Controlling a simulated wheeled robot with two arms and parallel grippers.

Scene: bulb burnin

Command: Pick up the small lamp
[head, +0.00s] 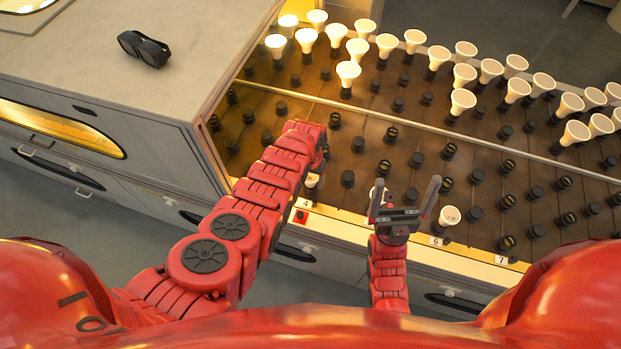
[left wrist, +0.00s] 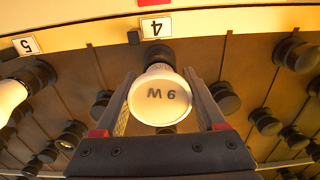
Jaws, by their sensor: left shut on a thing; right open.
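The small lamp (left wrist: 160,100) is white with a round face marked "9 W". In the left wrist view it sits between the two fingers of my left gripper (left wrist: 162,80), which is shut on it. A dark part shows behind the lamp near label 4; I cannot tell whether the lamp is in its socket. In the head view my left gripper (head: 317,168) is at the front edge of the rack, mostly hidden by its own arm, with a bit of the lamp (head: 311,181) showing. My right gripper (head: 404,208) is open and empty above the front edge.
Another white lamp (head: 449,215) stands right of my right gripper near label 6; one more (head: 379,190) is partly hidden behind that gripper. Several larger lamps (head: 348,72) fill the rack's back. Dark empty sockets (head: 398,104) lie between. Dark glasses (head: 144,48) rest on the left counter.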

